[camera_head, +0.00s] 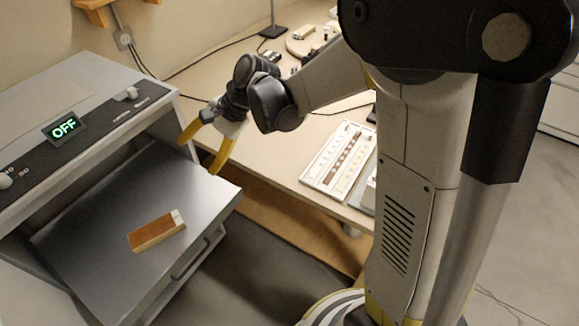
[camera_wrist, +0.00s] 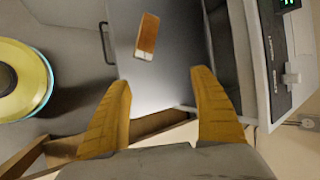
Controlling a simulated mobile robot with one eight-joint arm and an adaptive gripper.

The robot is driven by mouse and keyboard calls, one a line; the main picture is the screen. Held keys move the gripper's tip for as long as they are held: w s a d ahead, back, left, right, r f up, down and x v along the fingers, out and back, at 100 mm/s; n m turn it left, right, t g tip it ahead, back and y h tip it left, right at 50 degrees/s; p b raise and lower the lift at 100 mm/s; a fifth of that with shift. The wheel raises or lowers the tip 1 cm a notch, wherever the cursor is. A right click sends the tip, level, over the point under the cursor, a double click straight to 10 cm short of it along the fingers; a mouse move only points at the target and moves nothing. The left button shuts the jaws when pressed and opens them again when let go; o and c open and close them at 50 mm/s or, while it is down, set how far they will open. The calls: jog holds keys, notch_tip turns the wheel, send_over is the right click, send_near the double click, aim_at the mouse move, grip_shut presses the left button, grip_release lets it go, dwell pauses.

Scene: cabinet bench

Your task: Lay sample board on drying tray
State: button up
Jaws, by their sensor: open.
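The sample board (camera_head: 157,231) is a small wooden block with an orange-brown top and a pale end. It lies on the metal drying tray (camera_head: 95,235), which sticks out of the cabinet front. The wrist view also shows the board (camera_wrist: 147,36) lying on the tray (camera_wrist: 165,80). My gripper (camera_head: 200,153) has its yellow fingers spread and empty, above the back right part of the tray and apart from the board. In the wrist view the open fingers (camera_wrist: 165,90) point toward the tray, with the board beyond their tips.
The grey cabinet (camera_head: 100,90) has a dark panel with a green OFF display (camera_head: 66,128) and knobs. A bench (camera_head: 265,150) behind holds a white rack of sample strips (camera_head: 340,157) and other small items. A handle (camera_head: 190,258) sits on the cabinet front below the tray.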

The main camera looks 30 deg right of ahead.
jog(key=s+d+r+n+t+h, duration=0.2)
jog(key=s+d+r+n+h, duration=0.1)
jog(key=s+d+n, duration=0.2)
jog(key=s+d+r+n+t+h, duration=0.2)
jog(key=s+d+r+n+h, duration=0.1)
jog(key=s+d, duration=0.7)
jog(key=s+n+h, duration=0.1)
jog(key=s+n, duration=0.1)
jog(key=s, duration=0.2)
jog(key=shift+r+t, duration=0.25)
jog(key=shift+t, duration=0.05)
